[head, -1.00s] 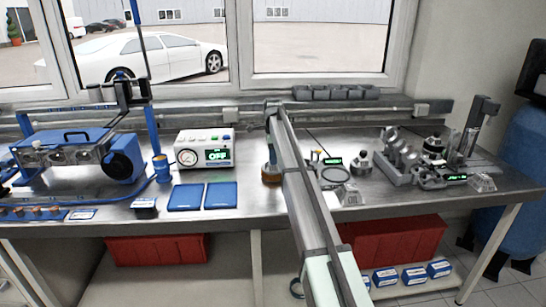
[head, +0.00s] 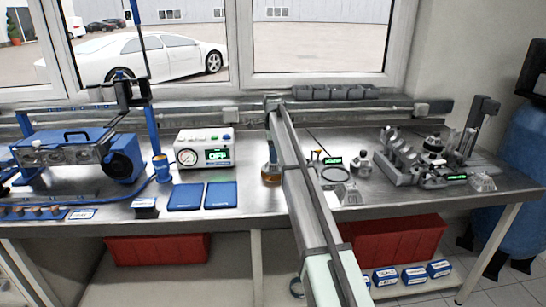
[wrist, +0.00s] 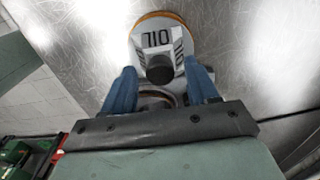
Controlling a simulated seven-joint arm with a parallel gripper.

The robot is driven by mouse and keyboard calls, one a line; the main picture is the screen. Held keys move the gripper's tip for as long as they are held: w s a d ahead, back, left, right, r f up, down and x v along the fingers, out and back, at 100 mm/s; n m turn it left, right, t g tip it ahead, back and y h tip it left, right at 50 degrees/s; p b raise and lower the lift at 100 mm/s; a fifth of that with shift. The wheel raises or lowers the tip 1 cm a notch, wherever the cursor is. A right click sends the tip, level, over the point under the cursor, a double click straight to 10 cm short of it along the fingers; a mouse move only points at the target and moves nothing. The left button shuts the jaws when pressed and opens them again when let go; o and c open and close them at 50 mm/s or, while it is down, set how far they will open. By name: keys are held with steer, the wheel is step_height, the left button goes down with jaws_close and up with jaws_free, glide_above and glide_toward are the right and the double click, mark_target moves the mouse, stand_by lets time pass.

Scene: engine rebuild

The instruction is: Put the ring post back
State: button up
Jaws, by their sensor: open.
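I cannot tell for sure which thing is the ring post. A small grey upright post (head: 361,161) stands on the bench right of my arm. My gripper (wrist: 160,78) is open, its two blue fingers pointing down at the bench. An oil vessel (wrist: 157,37) with an OIL label, dark knob and orange rim lies just beyond and partly between the fingers. No grip on it shows. In the head view the vessel's amber base (head: 270,178) shows beside my arm, which hides much around it.
A dark ring (head: 335,174) lies flat right of my arm. An engine block assembly (head: 432,160) stands at the right. An OFF-display box (head: 205,149) and two blue pads (head: 203,197) are left. Bench space between pads and my arm is clear.

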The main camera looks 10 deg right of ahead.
step_height(320, 180, up, 11)
stand_by(0.4)
steer(key=shift+f, duration=0.1)
